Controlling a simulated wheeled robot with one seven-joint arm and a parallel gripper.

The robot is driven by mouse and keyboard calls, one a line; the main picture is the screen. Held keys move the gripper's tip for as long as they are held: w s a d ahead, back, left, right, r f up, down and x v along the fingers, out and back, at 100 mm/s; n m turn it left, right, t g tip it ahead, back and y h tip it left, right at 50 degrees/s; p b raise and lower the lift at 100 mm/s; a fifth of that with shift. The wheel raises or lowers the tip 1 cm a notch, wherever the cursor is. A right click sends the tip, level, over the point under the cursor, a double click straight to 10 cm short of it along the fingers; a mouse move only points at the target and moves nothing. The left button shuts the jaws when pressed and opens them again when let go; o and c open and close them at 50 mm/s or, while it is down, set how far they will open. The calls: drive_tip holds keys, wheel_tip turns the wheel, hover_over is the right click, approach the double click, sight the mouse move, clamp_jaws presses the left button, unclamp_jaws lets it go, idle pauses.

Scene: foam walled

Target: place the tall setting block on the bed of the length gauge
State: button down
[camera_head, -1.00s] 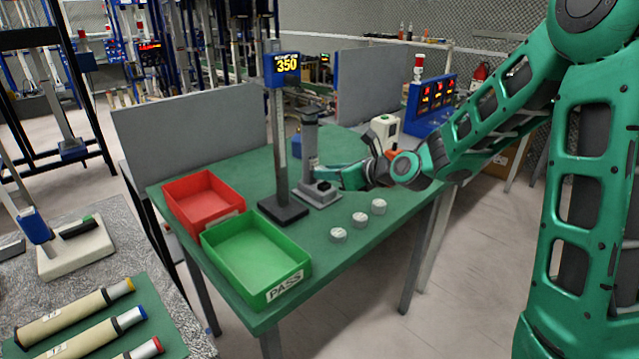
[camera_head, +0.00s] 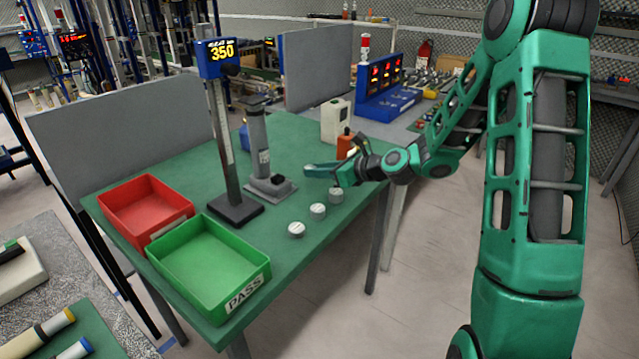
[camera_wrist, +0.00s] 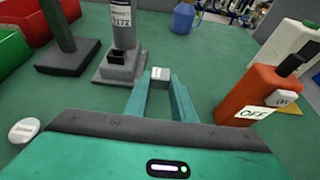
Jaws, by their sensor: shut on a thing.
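My gripper (camera_head: 308,170) is shut on a small light-grey block (camera_wrist: 160,73), held at its fingertips above the green table. The block is hard to make out in the head view. It is to the right of and apart from a grey stand (camera_head: 270,188), which looks like the length gauge. The stand has a thick grey upright (camera_head: 259,140) with a label and a dark low piece (camera_wrist: 117,57) on its stepped base, at the side facing me. The wrist view shows the gap between the block and the stand's base. The lower part of the block is hidden.
A post with a blue 350 display (camera_head: 219,57) and black base stands left of the stand. Red (camera_head: 145,210) and green PASS (camera_head: 210,262) trays are at the left. Several grey discs (camera_head: 318,210) line the front. An orange OFF box (camera_wrist: 245,95) is at the right.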

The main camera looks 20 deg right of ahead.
sight(319, 189)
drive_tip(key=shift+f, duration=2.05)
drive_tip(key=c, duration=1.5)
unclamp_jaws()
drive_tip(key=shift+f, duration=0.1)
drive_tip(key=shift+d, duration=0.1)
drive_tip(key=v, duration=1.2)
